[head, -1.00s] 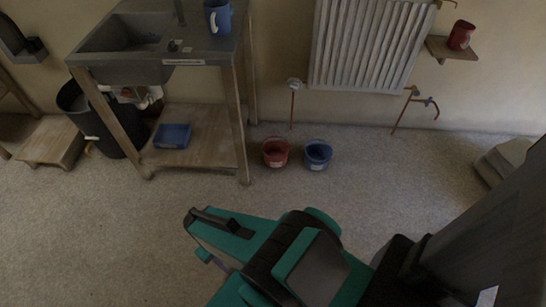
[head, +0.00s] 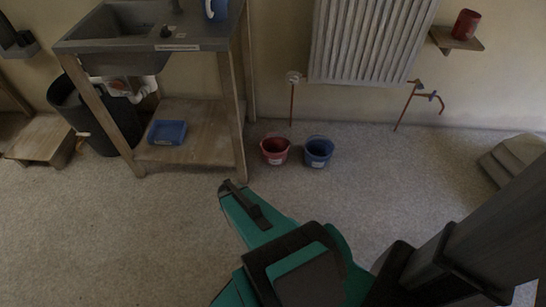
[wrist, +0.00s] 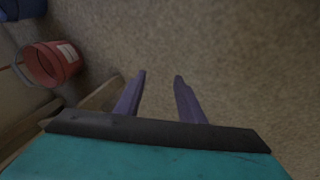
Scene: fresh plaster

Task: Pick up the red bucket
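The red bucket (head: 275,149) stands upright on the floor, just right of the sink bench's front leg and left of a blue bucket (head: 318,152). In the wrist view the red bucket (wrist: 50,64) is at the upper left, with a pale label on its side. My gripper (wrist: 160,78) has its two purple fingers spread apart, with only bare floor between them. It is clear of the bucket, which lies off to the left of the fingers in that view. In the head view my arm reaches up from the bottom, and the fingers are hard to make out there.
A wooden sink bench (head: 190,140) with a blue tray (head: 167,132) on its low shelf stands to the left. A dark bin (head: 92,118) is beside it. A radiator (head: 368,40) and copper pipes are on the wall behind. The floor to the right is open up to grey steps (head: 512,160).

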